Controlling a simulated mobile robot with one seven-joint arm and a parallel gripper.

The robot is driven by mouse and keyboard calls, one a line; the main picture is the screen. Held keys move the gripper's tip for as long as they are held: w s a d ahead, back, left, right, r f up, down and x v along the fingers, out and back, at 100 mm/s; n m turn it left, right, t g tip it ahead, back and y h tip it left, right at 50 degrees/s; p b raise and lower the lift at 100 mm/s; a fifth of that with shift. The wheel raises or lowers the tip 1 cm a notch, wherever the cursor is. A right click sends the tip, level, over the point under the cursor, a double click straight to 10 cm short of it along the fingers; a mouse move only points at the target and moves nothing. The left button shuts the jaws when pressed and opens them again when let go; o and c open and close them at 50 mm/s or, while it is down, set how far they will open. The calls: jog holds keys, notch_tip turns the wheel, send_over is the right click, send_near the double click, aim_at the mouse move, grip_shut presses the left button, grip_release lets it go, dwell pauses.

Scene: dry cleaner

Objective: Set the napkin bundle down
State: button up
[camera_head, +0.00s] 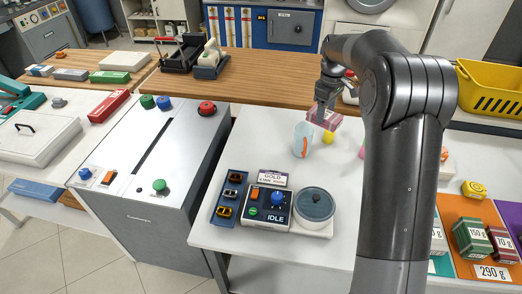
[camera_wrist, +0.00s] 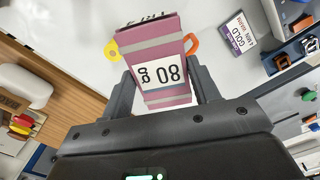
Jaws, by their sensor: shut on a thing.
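The napkin bundle (camera_head: 325,118) is a pink block with grey bands and a white label. My gripper (camera_head: 328,104) is shut on it and holds it over the white table (camera_head: 250,150). In the wrist view the bundle (camera_wrist: 150,45) sits between the two fingers of my gripper (camera_wrist: 163,92), and its label reads "80 g". From these views I cannot tell how high it is above the table. My arm hides part of the table to the right.
A light-blue cup (camera_head: 302,141) with an orange item stands close to the left, and a yellow item (camera_head: 328,138) is just below the bundle. A device marked IDLE (camera_head: 267,207) stands nearer. Coloured weight mats (camera_head: 475,212) lie at right, beside a yellow basket (camera_head: 490,92).

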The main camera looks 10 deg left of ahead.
jog(key=a+f+n, duration=0.1)
jog(key=a+n, duration=0.5)
jog(key=a, duration=1.6)
jog(key=shift+w+f, duration=0.2)
jog(key=shift+f, duration=7.9)
jog(key=shift+f, duration=0.1)
jog(key=o, duration=1.1)
notch_tip(320, 180, up, 12)
jog(key=shift+r, duration=0.25)
